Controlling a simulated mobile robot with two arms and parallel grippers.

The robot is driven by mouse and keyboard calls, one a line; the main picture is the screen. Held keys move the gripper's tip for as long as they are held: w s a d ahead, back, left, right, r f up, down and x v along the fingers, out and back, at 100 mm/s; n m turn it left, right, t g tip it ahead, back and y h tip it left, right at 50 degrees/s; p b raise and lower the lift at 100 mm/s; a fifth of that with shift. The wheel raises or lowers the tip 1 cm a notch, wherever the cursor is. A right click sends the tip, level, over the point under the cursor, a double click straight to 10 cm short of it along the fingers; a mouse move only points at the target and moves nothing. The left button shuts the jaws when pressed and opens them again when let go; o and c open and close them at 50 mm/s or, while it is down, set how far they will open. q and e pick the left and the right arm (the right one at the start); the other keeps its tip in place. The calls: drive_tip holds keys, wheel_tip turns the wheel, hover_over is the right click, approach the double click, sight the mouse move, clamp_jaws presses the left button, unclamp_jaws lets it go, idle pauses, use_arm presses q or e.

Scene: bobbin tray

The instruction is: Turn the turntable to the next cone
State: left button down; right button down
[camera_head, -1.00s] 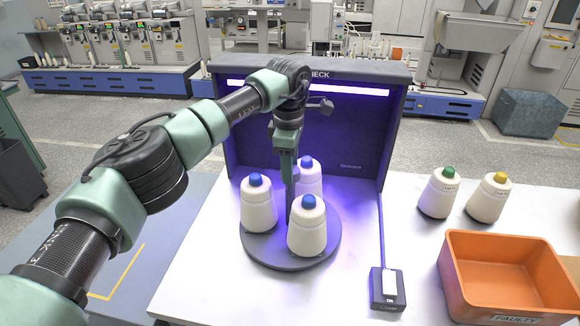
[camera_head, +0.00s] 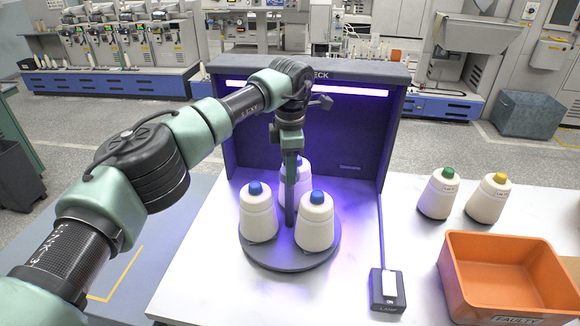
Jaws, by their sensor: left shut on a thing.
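The dark round turntable (camera_head: 290,259) stands on the white table in front of the lit booth. Three white cones with blue tips stand upright on it: one at the left (camera_head: 258,215), one at the front right (camera_head: 315,225), and one at the back (camera_head: 303,186), partly hidden by my gripper and the post. A dark post (camera_head: 290,207) rises from the middle of the turntable. My left gripper (camera_head: 291,177) points down and is shut on the top of this post, between the cones. Its fingertips are hard to make out. My right gripper is not in view.
The dark inspection booth (camera_head: 348,132) with a purple light strip stands behind the turntable. To the right are a green-tipped cone (camera_head: 438,195), a yellow-tipped cone (camera_head: 488,200), an orange bin (camera_head: 505,246) labelled FAULTY, and a small black box (camera_head: 387,290) with a cable.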

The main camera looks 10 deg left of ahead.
use_arm(q)
drive_tip(key=shift+a, duration=0.15)
drive_tip(key=c, duration=0.7)
unclamp_jaws()
drive_tip(key=shift+r, duration=0.2)
drive_tip(key=r, duration=0.2)
drive_tip(key=r+b, duration=0.1)
drive_tip(key=r, duration=0.4)
drive_tip(key=shift+s+r+b, duration=0.15)
drive_tip(key=shift+s+b, duration=0.15)
drive_tip(key=shift+b, duration=0.05)
